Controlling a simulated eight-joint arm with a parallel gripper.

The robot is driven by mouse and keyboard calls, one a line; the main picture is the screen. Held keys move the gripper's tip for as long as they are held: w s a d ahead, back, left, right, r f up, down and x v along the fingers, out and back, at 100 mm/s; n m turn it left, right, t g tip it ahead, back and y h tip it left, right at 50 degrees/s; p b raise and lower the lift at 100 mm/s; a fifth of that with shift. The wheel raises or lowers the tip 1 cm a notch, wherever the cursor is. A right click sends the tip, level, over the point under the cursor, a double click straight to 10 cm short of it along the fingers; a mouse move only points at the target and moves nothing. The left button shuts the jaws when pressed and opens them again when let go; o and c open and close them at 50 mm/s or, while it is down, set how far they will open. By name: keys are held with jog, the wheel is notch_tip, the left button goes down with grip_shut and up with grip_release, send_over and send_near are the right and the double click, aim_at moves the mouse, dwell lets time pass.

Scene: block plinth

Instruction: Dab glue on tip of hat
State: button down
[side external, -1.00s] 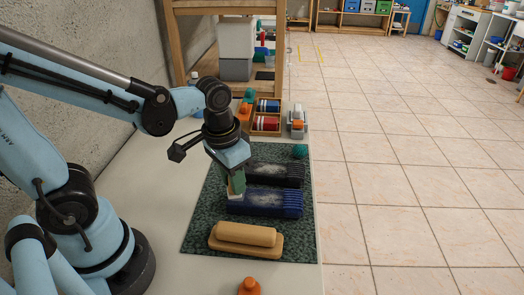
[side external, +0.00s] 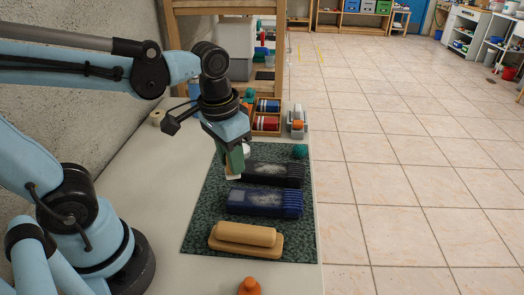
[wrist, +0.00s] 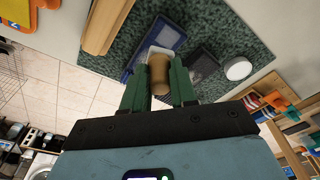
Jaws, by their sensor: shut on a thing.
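My gripper (side external: 236,160) is above the left end of the black flat piece (side external: 274,174) on the green mat (side external: 212,225). In the wrist view its green fingers (wrist: 160,72) are shut on a brown cylindrical handle (wrist: 160,84) with a pale block (wrist: 157,52) beyond it. A blue flat piece (side external: 264,202), ribbed at its right end, lies nearer the camera. Both flat pieces carry a greyish patch. I cannot tell which thing is the hat or the glue.
A tan block on a board (side external: 246,240) lies at the mat's near end. A white round thing (wrist: 238,68) is beside the black piece. The table's right edge drops to tiles.

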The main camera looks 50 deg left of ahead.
jog(key=shift+f, duration=0.15)
dwell(0.4)
jog(key=shift+f, duration=3.05)
jog(key=shift+w+a+f, duration=0.4)
jog(key=shift+f, duration=0.15)
jog(key=shift+w+a+f, duration=0.2)
jog(key=shift+w+a, duration=0.2)
jog(key=shift+w, duration=0.05)
jog(key=shift+w+a+f, duration=0.2)
jog(key=shift+w+a, duration=0.2)
jog(key=shift+w, duration=0.05)
jog(key=shift+w+a+r, duration=0.15)
jog(key=shift+w+a, duration=0.05)
jog(key=shift+a, duration=0.05)
jog(key=s+d, duration=0.2)
jog(key=s, duration=0.1)
jog(key=shift+d, duration=0.4)
jog(key=shift+r, duration=3.95)
jog(key=shift+f, duration=0.15)
